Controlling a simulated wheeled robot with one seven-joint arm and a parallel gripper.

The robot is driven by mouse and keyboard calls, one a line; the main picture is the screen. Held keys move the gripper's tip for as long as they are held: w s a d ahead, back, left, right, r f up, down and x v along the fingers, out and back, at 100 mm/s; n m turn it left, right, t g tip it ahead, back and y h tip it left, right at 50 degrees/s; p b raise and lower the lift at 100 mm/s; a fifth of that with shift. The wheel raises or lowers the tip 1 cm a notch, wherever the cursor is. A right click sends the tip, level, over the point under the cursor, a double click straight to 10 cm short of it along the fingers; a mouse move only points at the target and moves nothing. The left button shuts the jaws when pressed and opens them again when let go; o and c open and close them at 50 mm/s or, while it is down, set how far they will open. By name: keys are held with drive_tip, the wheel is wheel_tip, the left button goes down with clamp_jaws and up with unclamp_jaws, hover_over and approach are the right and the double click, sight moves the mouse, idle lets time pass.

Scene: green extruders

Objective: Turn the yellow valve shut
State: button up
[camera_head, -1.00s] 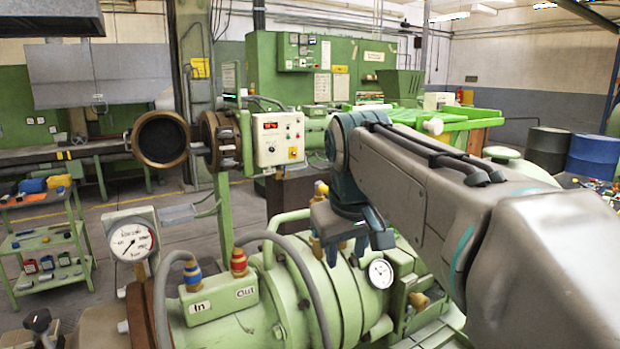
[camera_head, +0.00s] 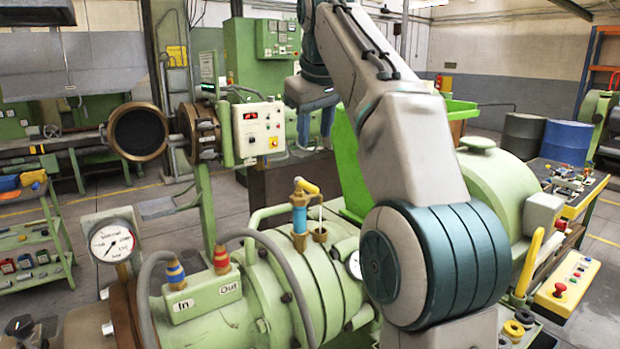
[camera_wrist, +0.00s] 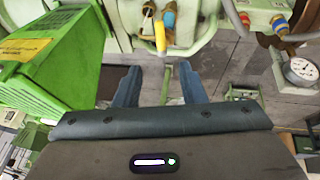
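The yellow valve (camera_head: 306,186) is a yellow lever on an upright pipe with a blue and brass body, standing on top of the green extruder barrel (camera_head: 312,270). In the wrist view the yellow lever (camera_wrist: 160,38) lies just beyond my fingertips, apart from them, with the blue body (camera_wrist: 169,18) beside it. My gripper (camera_head: 311,115) hangs above and behind the valve in the head view. In the wrist view my gripper (camera_wrist: 158,82) has its two blue fingers spread wide, with nothing between them.
The In/Out block (camera_head: 205,297) with hoses and a pressure gauge (camera_head: 112,243) stand left of the valve. A control box (camera_head: 258,130) is behind it. A green hopper-like panel (camera_wrist: 62,60) is close on the left in the wrist view. A button panel (camera_head: 567,285) is at right.

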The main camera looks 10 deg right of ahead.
sight(309, 185)
drive_tip(key=b+x, duration=0.1)
drive_tip(key=x, duration=1.2)
drive_tip(key=shift+f+b, duration=0.2)
drive_tip(key=shift+b, duration=0.2)
clamp_jaws()
